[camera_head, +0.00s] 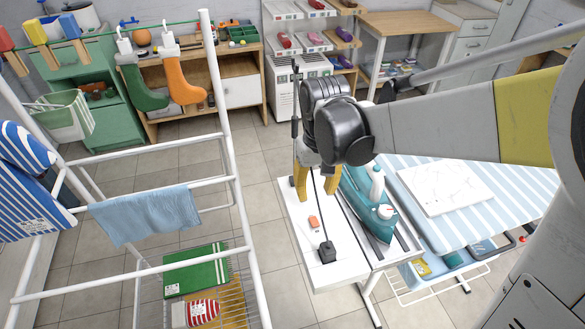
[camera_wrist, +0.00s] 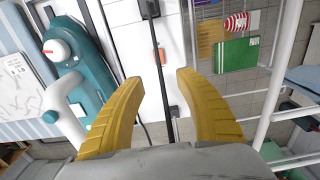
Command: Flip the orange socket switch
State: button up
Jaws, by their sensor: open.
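The orange switch (camera_head: 313,222) sits on a white board (camera_head: 297,243) at the left end of the ironing table. A black plug (camera_head: 327,251) with a cable stands just in front of it, toward the camera. My gripper (camera_head: 317,195) has yellow fingers that are spread and empty, above the board behind the switch. In the wrist view the open fingers (camera_wrist: 159,78) frame the black cable, and a small reddish-orange patch, seemingly the switch (camera_wrist: 161,55), shows beyond the tips. The plug (camera_wrist: 149,8) is at the top edge. The exact height gap is hard to tell.
A teal iron (camera_head: 368,208) stands right beside the board. A striped ironing board (camera_head: 515,195) carries a marble-like slab (camera_head: 445,187). A white drying rack (camera_head: 240,190) with a blue towel (camera_head: 145,214) stands left. Tiled floor lies between the rack and the table.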

aim_at(313, 218)
notch_tip(313, 218, down, 11)
jog(key=b, duration=0.4)
grip_shut()
